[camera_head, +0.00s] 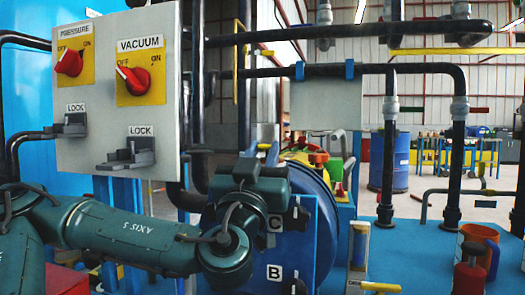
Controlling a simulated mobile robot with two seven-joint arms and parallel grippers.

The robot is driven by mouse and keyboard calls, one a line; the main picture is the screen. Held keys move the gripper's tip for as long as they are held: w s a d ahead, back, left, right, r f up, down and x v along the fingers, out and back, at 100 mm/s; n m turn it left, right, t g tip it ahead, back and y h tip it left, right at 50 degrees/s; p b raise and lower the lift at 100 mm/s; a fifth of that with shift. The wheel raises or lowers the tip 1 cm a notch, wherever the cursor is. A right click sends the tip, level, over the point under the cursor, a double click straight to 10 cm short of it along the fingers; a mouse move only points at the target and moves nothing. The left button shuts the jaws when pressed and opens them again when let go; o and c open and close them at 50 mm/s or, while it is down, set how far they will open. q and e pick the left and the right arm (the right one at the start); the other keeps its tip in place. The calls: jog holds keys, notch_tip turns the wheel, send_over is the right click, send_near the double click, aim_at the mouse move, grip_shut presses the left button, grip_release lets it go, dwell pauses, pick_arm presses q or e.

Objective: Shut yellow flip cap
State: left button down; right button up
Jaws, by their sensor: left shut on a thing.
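My left arm comes in from the left, bends at the front of a round blue vessel door (322,240) and rises to the wrist. My left gripper (270,172) is at the upper left of this door, seen mostly from behind. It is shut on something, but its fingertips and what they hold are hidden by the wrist. A small yellow part (263,146) shows just above the gripper. I cannot tell whether it is the yellow flip cap or whether the gripper touches it. My right gripper is not in view.
A grey panel (105,40) with red PRESSURE (69,63) and VACUUM (133,80) knobs stands at the left. Dark pipes (390,150) rise at the right. A yellow-handled lever (381,287) and an orange cup (478,240) are at the lower right. A blue barrel (388,160) stands behind.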

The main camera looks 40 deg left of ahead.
pick_arm(q)
jog(key=shift+a+f, duration=0.1)
jog(key=shift+a, duration=0.05)
jog(key=c, duration=1.2)
grip_release()
jog(key=shift+w, duration=0.1)
